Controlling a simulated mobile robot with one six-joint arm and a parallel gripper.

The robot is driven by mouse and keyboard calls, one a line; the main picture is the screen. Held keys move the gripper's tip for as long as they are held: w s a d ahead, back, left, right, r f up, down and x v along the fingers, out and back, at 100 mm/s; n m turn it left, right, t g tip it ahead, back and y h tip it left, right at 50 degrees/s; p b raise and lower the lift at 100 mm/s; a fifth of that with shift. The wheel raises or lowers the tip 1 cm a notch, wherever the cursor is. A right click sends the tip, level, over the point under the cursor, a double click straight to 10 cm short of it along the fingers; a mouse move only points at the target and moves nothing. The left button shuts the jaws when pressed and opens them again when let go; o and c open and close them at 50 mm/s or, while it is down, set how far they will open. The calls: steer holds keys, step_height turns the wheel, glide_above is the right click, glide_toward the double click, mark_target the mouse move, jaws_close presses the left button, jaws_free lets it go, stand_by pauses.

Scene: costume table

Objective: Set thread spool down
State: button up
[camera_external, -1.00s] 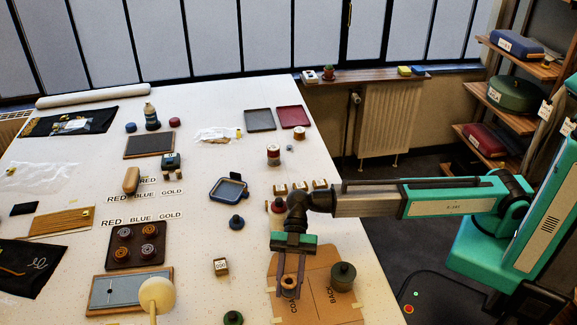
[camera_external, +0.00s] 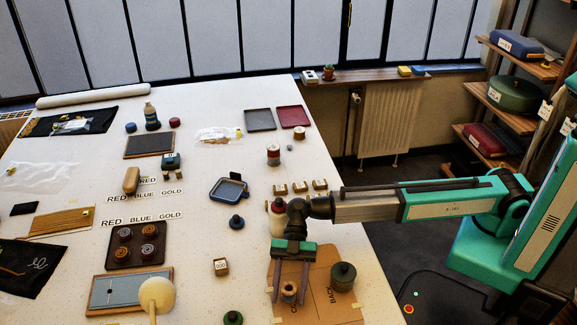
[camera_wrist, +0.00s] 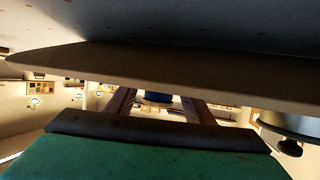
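The thread spool (camera_external: 289,288), with a tan wooden top, stands on the brown cardboard pattern piece (camera_external: 318,272) at the table's front right, over its "COA…" lettering. My gripper (camera_external: 290,300) points down around the spool. Its two fingers are spread, with a visible gap on each side of the spool. In the wrist view my gripper (camera_wrist: 158,98) shows both fingers apart, with a dark blue part, likely the spool (camera_wrist: 157,97), between and beyond them. The spool's lower part is hard to make out.
A dark green round container (camera_external: 343,277) stands on the cardboard just right of my gripper.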

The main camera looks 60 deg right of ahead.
steer(key=shift+r+p, duration=0.2)
steer(key=shift+p, duration=0.1)
steer(key=b+v, duration=0.2)
steer(key=v, duration=0.5)
steer(key=shift+f, duration=0.1)
steer(key=shift+w+d+r, duration=0.15)
steer(key=shift+d+r, duration=0.05)
stand_by(0.7)
